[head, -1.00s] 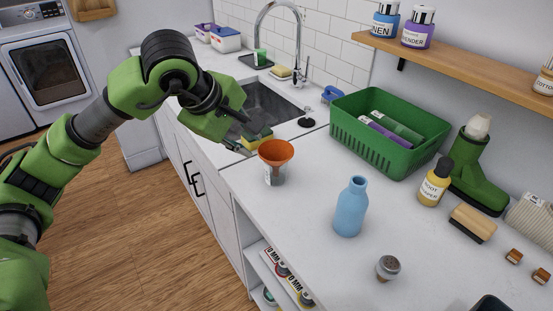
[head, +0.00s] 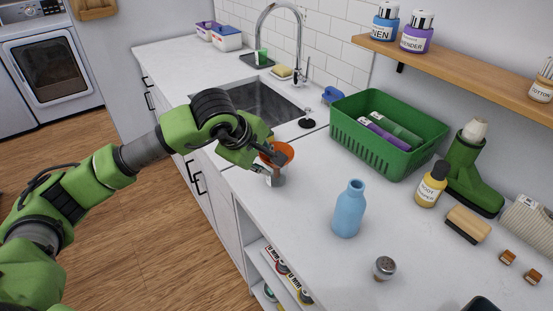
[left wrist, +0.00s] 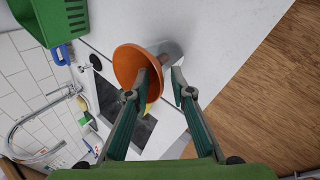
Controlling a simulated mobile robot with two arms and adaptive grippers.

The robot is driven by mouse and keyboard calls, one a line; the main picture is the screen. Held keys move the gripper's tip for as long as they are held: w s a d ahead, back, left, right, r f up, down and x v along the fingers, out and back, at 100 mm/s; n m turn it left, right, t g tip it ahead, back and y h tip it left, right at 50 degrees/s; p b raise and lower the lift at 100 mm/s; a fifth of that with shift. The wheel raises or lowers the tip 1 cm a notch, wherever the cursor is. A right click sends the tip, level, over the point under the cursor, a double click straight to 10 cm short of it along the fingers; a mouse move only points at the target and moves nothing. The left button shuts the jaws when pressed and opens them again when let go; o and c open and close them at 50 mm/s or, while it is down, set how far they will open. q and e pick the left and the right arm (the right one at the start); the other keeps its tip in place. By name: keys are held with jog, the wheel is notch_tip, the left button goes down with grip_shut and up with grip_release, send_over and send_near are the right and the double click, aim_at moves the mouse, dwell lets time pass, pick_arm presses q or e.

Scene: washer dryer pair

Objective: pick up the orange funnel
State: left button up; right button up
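The orange funnel (head: 283,154) sits in the mouth of a small grey container (head: 277,179) on the white counter, just to the right of the sink. My left gripper (head: 267,155) is at the funnel and hides its left part in the head view. In the left wrist view, the funnel (left wrist: 127,67) opens toward the camera, with the grey container (left wrist: 173,52) behind it. The gripper's fingers (left wrist: 162,75) are apart; one overlaps the funnel's cone and the other is to its right. I cannot tell whether either touches it. My right gripper is not seen.
A blue bottle (head: 348,210) and a metal-topped shaker (head: 384,268) stand nearer on the counter. A green basket (head: 388,155) stands at the back, with a yellow bottle (head: 431,184) to its right. The sink (head: 262,104) lies behind. The counter's front edge is close.

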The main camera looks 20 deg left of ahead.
pick_arm(q)
grip_shut()
jog(key=shift+r, duration=0.1)
